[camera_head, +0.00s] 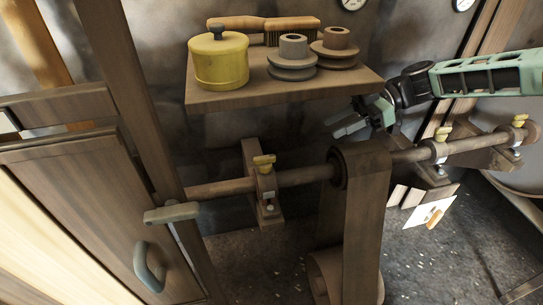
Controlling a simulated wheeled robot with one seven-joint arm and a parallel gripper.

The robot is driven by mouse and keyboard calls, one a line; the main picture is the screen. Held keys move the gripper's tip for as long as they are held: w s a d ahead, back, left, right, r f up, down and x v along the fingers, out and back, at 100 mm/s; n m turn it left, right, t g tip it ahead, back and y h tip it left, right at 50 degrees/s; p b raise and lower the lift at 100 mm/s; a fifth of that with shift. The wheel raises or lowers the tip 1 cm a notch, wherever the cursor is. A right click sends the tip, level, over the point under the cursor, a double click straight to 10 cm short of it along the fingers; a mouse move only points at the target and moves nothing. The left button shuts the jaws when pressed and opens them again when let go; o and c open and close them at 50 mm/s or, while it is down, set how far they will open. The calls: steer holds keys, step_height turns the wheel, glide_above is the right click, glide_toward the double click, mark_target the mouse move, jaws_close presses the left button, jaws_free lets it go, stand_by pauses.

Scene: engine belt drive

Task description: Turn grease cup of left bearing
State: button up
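The left bearing (267,186) sits on a wooden bracket at the left part of the horizontal shaft (310,174). Its small yellow grease cup (264,161) stands on top of it. My arm reaches in from the right, and my gripper (346,125) hangs under the shelf's right front corner, above the belt pulley. It is to the right of the left grease cup, higher in the picture and apart from it. The fingers are small and seen at an angle, so whether they are open or shut is unclear. No object shows in them.
A wooden shelf (225,99) above the bearing holds a yellow can (219,64), a brush (263,23) and stepped pulleys (291,58). A broad belt (365,220) hangs from the shaft. More yellow grease cups (443,133) stand at right. A cabinet (80,205) stands left.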

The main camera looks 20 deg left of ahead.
steer(key=b, duration=0.1)
glide_toward(267, 156)
steer(key=shift+n, duration=0.3)
steer(key=x, duration=0.9)
jaws_close()
